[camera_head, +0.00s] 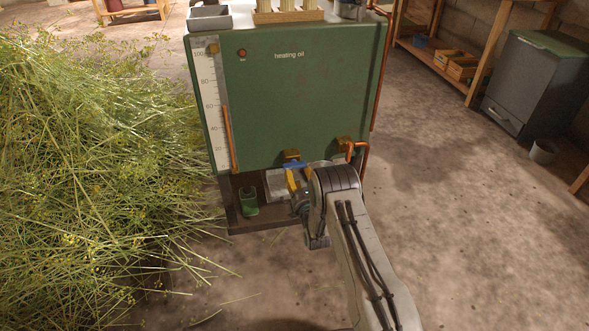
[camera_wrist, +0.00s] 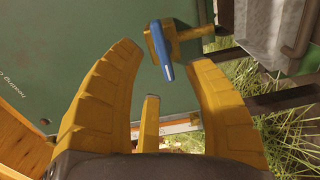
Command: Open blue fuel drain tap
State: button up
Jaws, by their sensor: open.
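The blue drain tap handle (camera_head: 298,165) sits on a brass valve (camera_head: 291,154) low on the front of the green heating oil tank (camera_head: 300,90). In the wrist view the blue handle (camera_wrist: 161,50) is a narrow bar on the brass valve (camera_wrist: 187,36). My gripper (camera_head: 291,182) is open, its yellow fingers just below the handle in the head view. In the wrist view the handle shows between the tips of the open fingers (camera_wrist: 163,60), apart from them as far as I can see. My wrist hides part of the area below the tap.
A second brass fitting with a copper pipe (camera_head: 358,147) is right of the tap. A green cup (camera_head: 249,201) and a grey tray (camera_head: 280,187) are beneath the tank. Cut herbs (camera_head: 90,170) fill the left.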

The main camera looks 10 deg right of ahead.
aim_at(295, 167)
jog(key=shift+w+f+b, duration=0.2)
jog(key=shift+w+b, duration=0.55)
jog(key=shift+b, duration=0.1)
jog(key=shift+w+r+b, duration=0.2)
jog(key=shift+w+b, duration=0.6)
jog(key=shift+w, duration=1.55)
jog(key=shift+c, duration=0.3)
grip_shut()
